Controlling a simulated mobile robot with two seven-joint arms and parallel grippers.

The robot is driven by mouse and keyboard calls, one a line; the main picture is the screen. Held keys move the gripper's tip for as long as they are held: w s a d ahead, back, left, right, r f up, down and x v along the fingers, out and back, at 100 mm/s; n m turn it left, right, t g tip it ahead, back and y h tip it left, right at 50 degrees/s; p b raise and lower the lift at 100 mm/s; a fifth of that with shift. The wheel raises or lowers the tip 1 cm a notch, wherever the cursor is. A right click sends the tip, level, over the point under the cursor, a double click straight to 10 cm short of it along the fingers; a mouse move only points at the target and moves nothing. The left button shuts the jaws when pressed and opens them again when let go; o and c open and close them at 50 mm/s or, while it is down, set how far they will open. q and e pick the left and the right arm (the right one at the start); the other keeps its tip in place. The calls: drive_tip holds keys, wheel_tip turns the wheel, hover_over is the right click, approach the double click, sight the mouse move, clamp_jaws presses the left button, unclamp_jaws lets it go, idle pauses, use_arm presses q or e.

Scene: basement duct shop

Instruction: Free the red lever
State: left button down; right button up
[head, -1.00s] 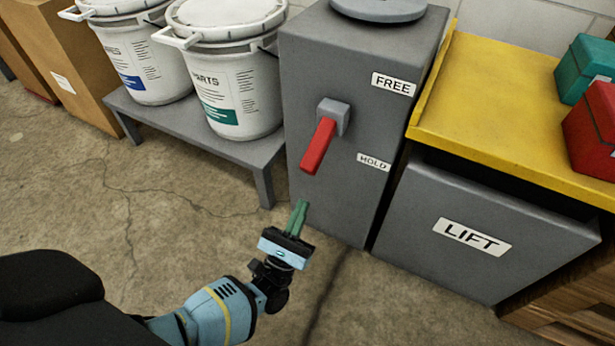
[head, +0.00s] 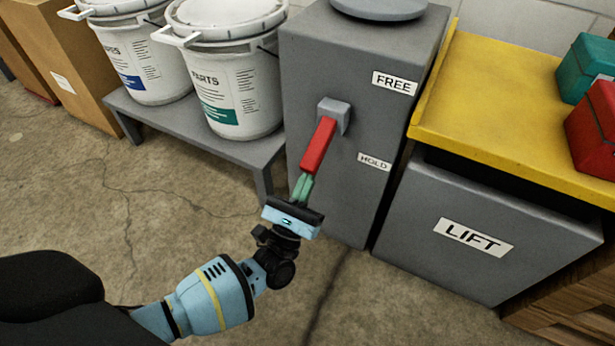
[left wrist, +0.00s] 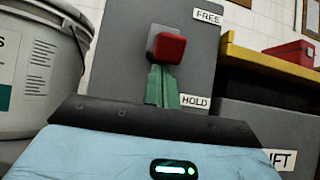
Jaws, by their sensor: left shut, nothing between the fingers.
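The red lever (head: 319,146) is mounted on a grey block on the front of the grey cabinet (head: 355,205). It points down and toward me, nearer the HOLD label (head: 374,162) than the FREE label (head: 394,83). My left gripper (head: 303,189) is shut and empty, with its green fingertips just below the lever's lower end. In the left wrist view the lever's red end (left wrist: 168,47) stands right above the shut fingertips (left wrist: 161,84); I cannot tell whether they touch. My right gripper is not in view.
A grey bench (head: 190,125) with white buckets (head: 228,85) stands left of the cabinet. At the right are a yellow-topped bench (head: 500,100) and a grey panel labelled LIFT (head: 430,260). The concrete floor in front is clear.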

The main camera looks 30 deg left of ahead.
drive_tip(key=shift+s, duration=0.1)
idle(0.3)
use_arm(q)
drive_tip(key=shift+s+r+g+p, duration=0.3)
drive_tip(key=shift+g+p, duration=0.3)
drive_tip(key=shift+p, duration=0.45)
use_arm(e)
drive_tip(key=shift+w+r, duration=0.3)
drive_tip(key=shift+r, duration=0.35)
